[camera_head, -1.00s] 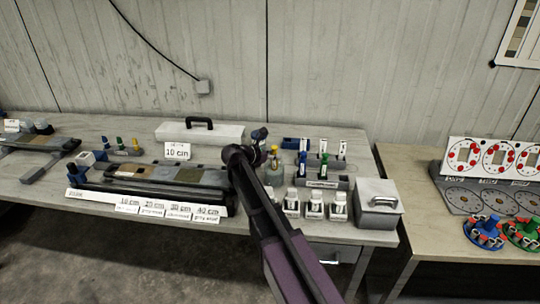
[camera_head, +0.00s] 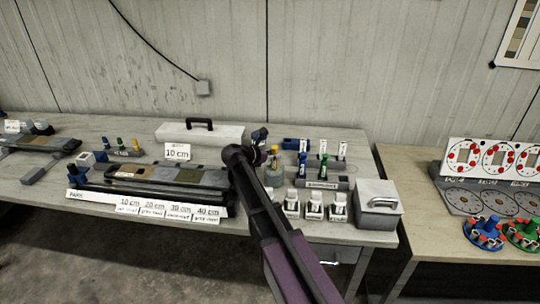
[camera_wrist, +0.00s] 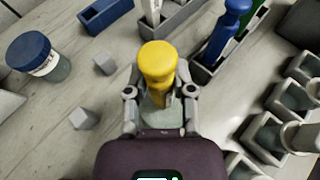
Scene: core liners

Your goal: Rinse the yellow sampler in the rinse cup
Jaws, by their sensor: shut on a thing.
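The yellow sampler (camera_wrist: 157,62) is upright between the fingers of my gripper (camera_wrist: 160,98) in the wrist view, its yellow top toward the camera. The gripper is shut on it. The pale, translucent rinse cup (camera_wrist: 160,112) is directly beneath, partly hidden by the gripper. The cup also shows in the head view (camera_head: 273,172), beside the end of my arm, with a little of the yellow sampler (camera_head: 274,149) at its top. The sampler's lower end is hidden, so I cannot tell how deep it sits in the cup.
A blue-lidded jar (camera_wrist: 38,56) and small grey blocks lie left in the wrist view. A grey rack (camera_head: 326,184) with a blue and a green sampler stands to the right. Several white-labelled containers (camera_head: 314,208) stand in front, and a grey box (camera_head: 377,204) at the bench's right end.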

